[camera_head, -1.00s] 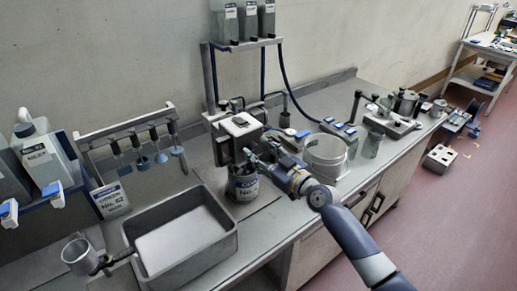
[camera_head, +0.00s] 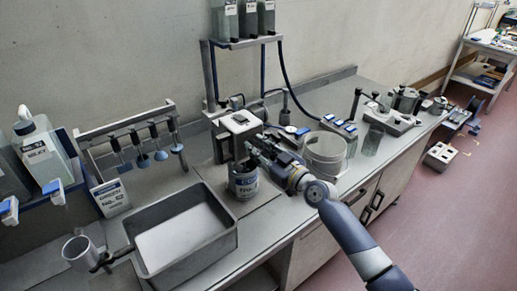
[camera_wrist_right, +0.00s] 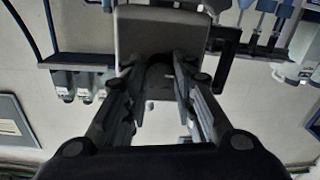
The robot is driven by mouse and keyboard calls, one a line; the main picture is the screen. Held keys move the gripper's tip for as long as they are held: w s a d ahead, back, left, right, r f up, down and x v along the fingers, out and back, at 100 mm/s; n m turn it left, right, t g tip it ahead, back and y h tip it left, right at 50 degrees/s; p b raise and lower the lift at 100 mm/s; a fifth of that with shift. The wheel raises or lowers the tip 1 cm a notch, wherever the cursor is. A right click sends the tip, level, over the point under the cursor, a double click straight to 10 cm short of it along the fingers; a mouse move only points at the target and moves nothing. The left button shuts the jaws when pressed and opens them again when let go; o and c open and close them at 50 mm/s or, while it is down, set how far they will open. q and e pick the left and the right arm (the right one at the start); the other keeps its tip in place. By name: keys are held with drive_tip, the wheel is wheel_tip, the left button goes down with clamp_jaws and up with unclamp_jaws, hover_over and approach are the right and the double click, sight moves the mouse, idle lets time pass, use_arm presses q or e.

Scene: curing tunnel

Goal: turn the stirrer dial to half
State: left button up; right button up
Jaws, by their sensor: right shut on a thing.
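The stirrer is a grey box-shaped head (camera_head: 238,122) on a stand, in the middle of the head view. A labelled can (camera_head: 243,181) stands under it. My right gripper (camera_head: 256,146) is at the stirrer's front right side, just above and right of the can. In the wrist view, its two dark fingers (camera_wrist_right: 160,72) close around a small dark part, which I take for the stirrer dial, against the grey housing (camera_wrist_right: 160,28). The dial's markings and pointer are hidden, so its setting cannot be read. My left gripper is not in view.
A grey basin (camera_head: 190,272) is at the front left, with a metal cup (camera_head: 78,250) beside it. A large round pot (camera_head: 325,153) stands close right of my right gripper. A rack with hanging paddles (camera_head: 128,135) is behind the basin. Bottles stand at far left.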

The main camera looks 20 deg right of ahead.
drive_tip(key=m+b, duration=0.2)
drive_tip(key=m, duration=0.6)
drive_tip(key=shift+d, duration=0.1)
drive_tip(key=m, duration=0.2)
drive_tip(key=shift+m, duration=0.4)
drive_tip(key=m, duration=0.3)
drive_tip(key=shift+f+m+t+p, duration=0.1)
drive_tip(key=shift+m+t+p, duration=0.3)
drive_tip(key=m, duration=0.2)
drive_tip(key=shift+m+h+p, duration=0.3)
drive_tip(key=shift+m+p, duration=0.05)
drive_tip(key=shift+m, duration=0.05)
drive_tip(key=m+p, duration=0.2)
drive_tip(key=m, duration=0.4)
drive_tip(key=shift+f+m+h, duration=0.1)
drive_tip(key=shift+m+h, duration=0.3)
